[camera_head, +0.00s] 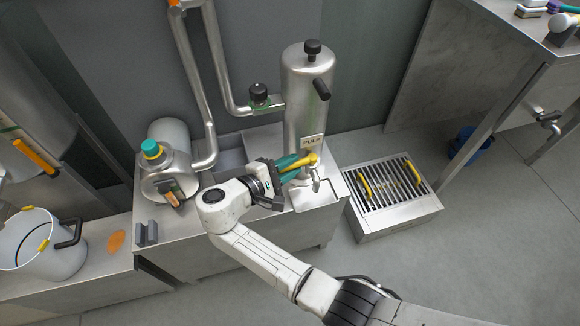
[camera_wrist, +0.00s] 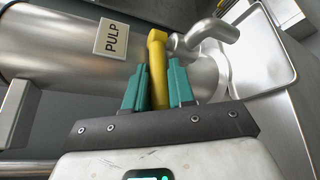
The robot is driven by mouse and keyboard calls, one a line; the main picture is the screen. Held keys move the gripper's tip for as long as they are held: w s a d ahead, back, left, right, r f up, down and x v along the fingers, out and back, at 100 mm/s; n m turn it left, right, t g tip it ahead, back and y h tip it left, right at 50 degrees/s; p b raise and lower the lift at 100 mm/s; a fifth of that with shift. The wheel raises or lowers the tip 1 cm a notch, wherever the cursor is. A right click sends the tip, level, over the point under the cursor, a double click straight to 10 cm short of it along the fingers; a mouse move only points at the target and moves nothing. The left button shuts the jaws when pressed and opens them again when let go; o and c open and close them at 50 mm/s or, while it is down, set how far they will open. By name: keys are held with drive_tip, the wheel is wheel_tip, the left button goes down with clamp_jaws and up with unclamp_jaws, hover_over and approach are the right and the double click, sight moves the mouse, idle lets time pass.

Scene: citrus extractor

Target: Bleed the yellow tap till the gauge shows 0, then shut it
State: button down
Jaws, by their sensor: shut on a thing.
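The yellow tap lever (camera_head: 313,158) is on the lower part of the steel cylinder (camera_head: 305,100) labelled PULP. My gripper (camera_head: 290,166) is at the lever, its teal fingers on either side of it. In the wrist view, my gripper (camera_wrist: 158,88) is shut on the yellow tap lever (camera_wrist: 157,60), which runs up between the fingers. The tap's bent steel spout (camera_wrist: 212,32) shows beside it, over a shallow steel tray (camera_wrist: 275,72). No gauge face can be read in either view.
A black-knobbed valve (camera_head: 259,95) sits on the pipe left of the cylinder. A teal-capped steel vessel (camera_head: 165,172) stands left on the counter. A grated steel box (camera_head: 395,222) with yellow handles is on the floor right. A white bucket (camera_head: 40,250) stands far left.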

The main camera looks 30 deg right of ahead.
drive_tip(key=c, duration=1.3)
unclamp_jaws()
drive_tip(key=v, duration=1)
drive_tip(key=shift+s+a+r+p, duration=0.1)
drive_tip(key=shift+a+p, duration=0.25)
drive_tip(key=shift+a, duration=0.05)
drive_tip(key=shift+c, duration=0.5)
